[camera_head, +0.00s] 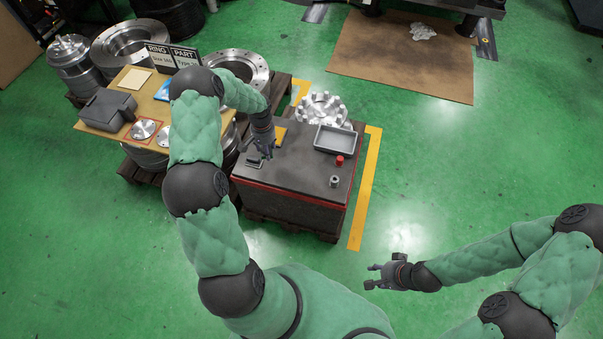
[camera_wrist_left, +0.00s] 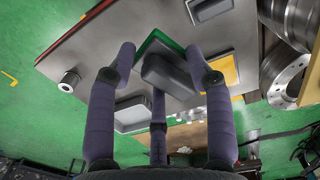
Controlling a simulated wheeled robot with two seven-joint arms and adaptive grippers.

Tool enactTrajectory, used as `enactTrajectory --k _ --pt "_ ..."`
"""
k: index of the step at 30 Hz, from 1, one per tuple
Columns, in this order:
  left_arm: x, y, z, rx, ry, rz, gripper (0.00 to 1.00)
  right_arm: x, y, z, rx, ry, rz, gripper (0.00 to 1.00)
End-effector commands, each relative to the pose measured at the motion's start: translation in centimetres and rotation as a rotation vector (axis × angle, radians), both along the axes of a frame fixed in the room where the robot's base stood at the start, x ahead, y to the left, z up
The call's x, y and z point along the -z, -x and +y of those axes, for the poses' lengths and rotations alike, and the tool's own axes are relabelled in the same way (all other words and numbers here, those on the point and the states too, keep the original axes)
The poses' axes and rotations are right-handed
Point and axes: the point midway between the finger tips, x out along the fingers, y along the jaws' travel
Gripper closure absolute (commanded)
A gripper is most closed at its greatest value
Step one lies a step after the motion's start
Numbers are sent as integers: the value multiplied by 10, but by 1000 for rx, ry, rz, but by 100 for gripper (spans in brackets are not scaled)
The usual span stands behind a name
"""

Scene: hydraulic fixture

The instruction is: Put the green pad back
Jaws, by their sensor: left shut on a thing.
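My left gripper (camera_head: 262,151) is low over the left part of the dark-topped table (camera_head: 305,172). In the left wrist view its fingers (camera_wrist_left: 158,85) are closed around a dark grey block (camera_wrist_left: 168,72). A green border (camera_wrist_left: 148,44), the only green seen on the tabletop, shows right behind this block. The rest of the green piece is hidden, and I cannot tell whether the two are joined. A yellow pad (camera_wrist_left: 226,70) lies nearby; the head view shows it beside my left wrist (camera_head: 280,135). My right gripper (camera_head: 376,277) is open and empty above the floor.
A grey tray (camera_head: 334,139), a red button (camera_head: 340,160) and a small metal cylinder (camera_head: 334,181) stand on the table's right side. A toothed metal part (camera_head: 322,106) is behind. A loaded side table (camera_head: 113,128) is left. Floor right is clear.

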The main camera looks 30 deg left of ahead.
Motion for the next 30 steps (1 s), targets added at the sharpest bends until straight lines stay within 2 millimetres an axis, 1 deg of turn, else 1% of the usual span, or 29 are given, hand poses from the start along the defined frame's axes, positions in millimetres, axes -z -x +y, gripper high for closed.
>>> enactTrajectory --k 2,5,15,16,18,21,24,30 --pt "2 -1 0 -2 2 1 85 1 0 0 1 0 0 60" --pt "9 -5 -13 2 3 0 85 6 0 0 1 0 0 60" --pt "42 -26 -82 4 2 0 85 28 0 0 1 0 0 60" --pt "46 -27 -87 3 2 0 85 30 0 0 1 0 0 60" --pt "60 -30 -96 1 3 0 85 35 0 0 1 0 0 60" --pt "75 -34 -108 1 2 1 85 41 0 0 1 0 0 60" --pt "84 -37 -116 -1 2 -1 85 45 0 0 1 0 0 60" --pt "92 -39 -123 -2 1 -2 85 47 0 0 1 0 0 60"
